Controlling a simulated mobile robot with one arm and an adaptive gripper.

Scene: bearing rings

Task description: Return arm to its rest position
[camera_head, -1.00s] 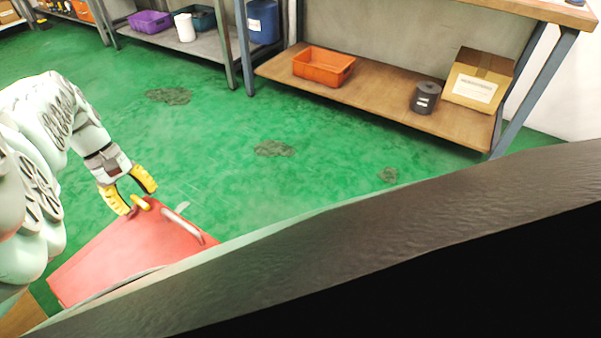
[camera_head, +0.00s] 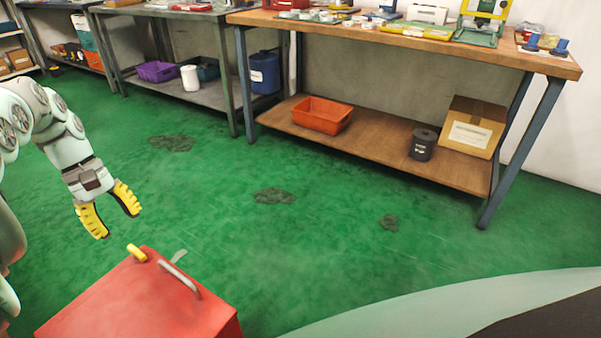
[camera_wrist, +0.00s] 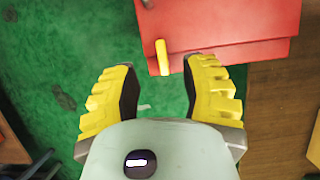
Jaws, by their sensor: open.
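My gripper (camera_head: 108,210) has yellow ribbed fingers and is open and empty. In the head view it hangs above the green floor, up and left of a red box (camera_head: 140,305). The wrist view shows the two fingers (camera_wrist: 160,95) spread apart, with green floor between them and the red box (camera_wrist: 230,25) beyond. A grey handle (camera_head: 180,279) lies on the box top. My arm comes in from the left edge.
A wooden workbench (camera_head: 400,45) stands at the back right, with an orange bin (camera_head: 321,115), a black canister (camera_head: 423,144) and a cardboard box (camera_head: 472,127) on its lower shelf. Grey benches (camera_head: 190,95) stand further left.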

